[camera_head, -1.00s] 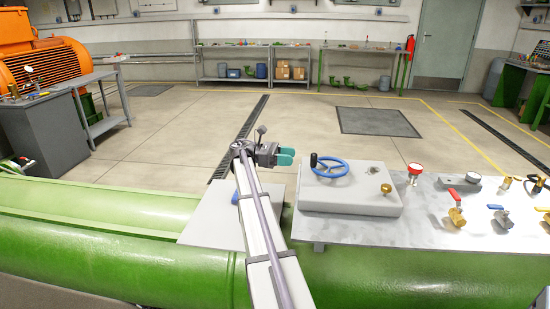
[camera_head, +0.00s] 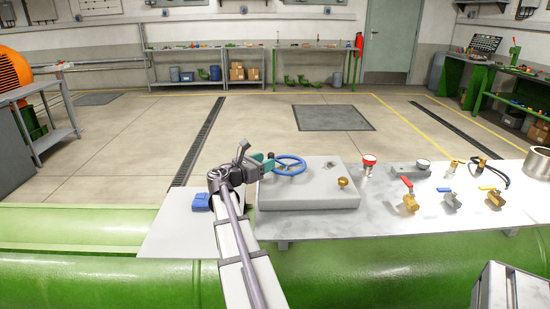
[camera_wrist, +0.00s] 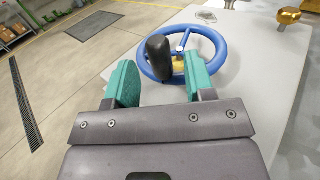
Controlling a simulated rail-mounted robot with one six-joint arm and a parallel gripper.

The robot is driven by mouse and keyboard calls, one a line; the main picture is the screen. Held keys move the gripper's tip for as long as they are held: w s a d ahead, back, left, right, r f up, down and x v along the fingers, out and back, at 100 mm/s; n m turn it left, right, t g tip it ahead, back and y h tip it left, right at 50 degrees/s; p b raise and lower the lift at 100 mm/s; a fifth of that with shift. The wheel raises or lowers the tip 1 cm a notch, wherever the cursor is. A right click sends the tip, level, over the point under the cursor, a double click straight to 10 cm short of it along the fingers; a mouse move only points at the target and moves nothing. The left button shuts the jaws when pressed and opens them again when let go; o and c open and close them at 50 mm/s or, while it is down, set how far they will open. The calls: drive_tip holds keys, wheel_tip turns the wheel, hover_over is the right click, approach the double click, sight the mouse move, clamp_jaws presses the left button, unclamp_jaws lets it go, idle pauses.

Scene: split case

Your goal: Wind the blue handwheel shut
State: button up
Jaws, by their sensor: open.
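The blue handwheel (camera_head: 290,166) lies flat on top of a grey box (camera_head: 309,192) on the bench. In the wrist view the blue handwheel (camera_wrist: 215,62) has a brass hub and a black upright handle knob (camera_wrist: 159,57) on its near left rim. My gripper (camera_head: 264,163) is at the left side of the wheel. In the wrist view my gripper (camera_wrist: 160,88) is open, with green fingertips on either side of the knob, which appears just beyond or between them. I cannot tell whether a finger touches the knob or rim.
A brass knob (camera_head: 343,182) stands on the box's right side. A blue object (camera_head: 201,201) lies on the plate left of my arm.

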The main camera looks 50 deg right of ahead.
drive_tip(key=x, duration=0.5)
drive_tip(key=shift+d, duration=0.15)
drive_tip(key=shift+c, duration=0.4)
clamp_jaws()
